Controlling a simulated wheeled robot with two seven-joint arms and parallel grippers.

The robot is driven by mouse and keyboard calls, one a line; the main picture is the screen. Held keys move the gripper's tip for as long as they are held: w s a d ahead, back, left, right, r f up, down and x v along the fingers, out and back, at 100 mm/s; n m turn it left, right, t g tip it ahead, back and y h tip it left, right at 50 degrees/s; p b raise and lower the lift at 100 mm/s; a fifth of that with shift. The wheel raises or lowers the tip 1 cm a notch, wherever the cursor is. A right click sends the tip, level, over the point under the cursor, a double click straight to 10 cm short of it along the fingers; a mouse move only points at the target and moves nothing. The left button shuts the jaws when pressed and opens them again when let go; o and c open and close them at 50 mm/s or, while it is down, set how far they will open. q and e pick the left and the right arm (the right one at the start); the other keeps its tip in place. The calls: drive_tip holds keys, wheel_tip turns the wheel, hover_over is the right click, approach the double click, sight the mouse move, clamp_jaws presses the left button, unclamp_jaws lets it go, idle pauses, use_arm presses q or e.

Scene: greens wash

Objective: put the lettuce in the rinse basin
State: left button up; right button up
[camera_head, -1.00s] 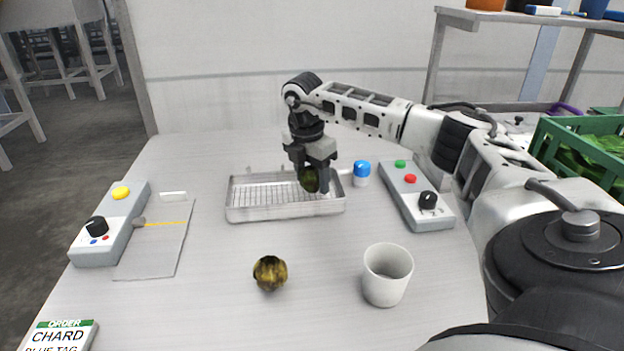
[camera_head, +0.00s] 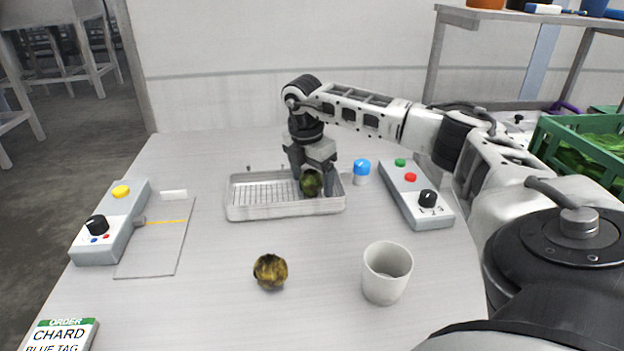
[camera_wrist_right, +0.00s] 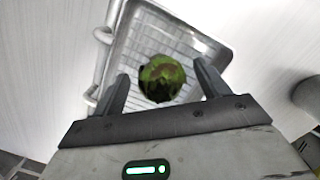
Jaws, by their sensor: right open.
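The lettuce (camera_head: 311,184), a small round dark green head, is at the right end of the metal rinse basin (camera_head: 252,211). My right gripper (camera_head: 314,190) is open over it, pointing down into the basin. In the right wrist view the lettuce (camera_wrist_right: 161,78) sits between the two parted fingers, with a gap on each side, over the basin's wire rack (camera_wrist_right: 150,42). My left gripper is in neither view.
A yellow-brown round head (camera_head: 270,271) and a white cup (camera_head: 387,273) stand in front. Control boxes stand at left (camera_head: 110,222) and right (camera_head: 416,195), a blue-capped jar (camera_head: 362,172) beside the basin. A green crate (camera_head: 575,150) is far right.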

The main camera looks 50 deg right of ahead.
sight(307, 172)
drive_tip(key=r, duration=0.3)
drive_tip(key=a+r, duration=0.1)
drive_tip(key=r, duration=0.7)
drive_tip(key=shift+a+r, duration=0.2)
drive_tip(key=shift+r, duration=0.05)
drive_tip(key=shift+f, duration=0.1)
